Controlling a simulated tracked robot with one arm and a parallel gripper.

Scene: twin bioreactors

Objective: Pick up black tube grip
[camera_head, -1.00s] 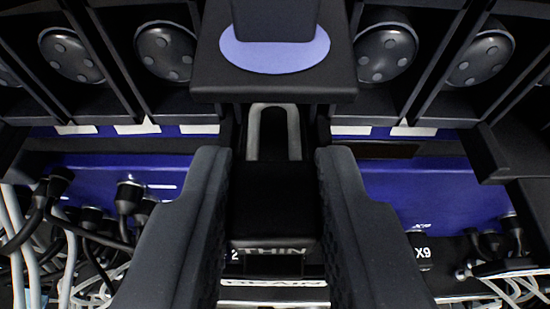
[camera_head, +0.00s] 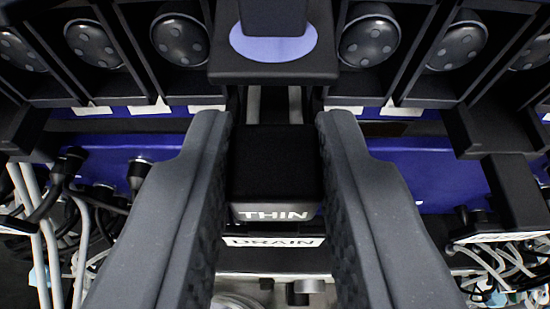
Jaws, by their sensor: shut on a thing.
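The black tube grip (camera_head: 276,170) is a block with the white word THIN on its front face. It sits between the two dark grey fingers of my gripper (camera_head: 275,125). The gripper is shut on it, with one finger against each side. A white label reading DRAIN (camera_head: 272,242) shows just below the block. Pale tube lengths (camera_head: 254,105) show behind the block, partly hidden by it. The underside of the block is hidden.
A black overhang with a lilac disc (camera_head: 274,42) stands just behind the grip. Black slots with round dotted knobs (camera_head: 370,40) line the back on both sides. Blue panels (camera_head: 430,180) lie below them. Loose cables (camera_head: 75,215) crowd the lower left and lower right.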

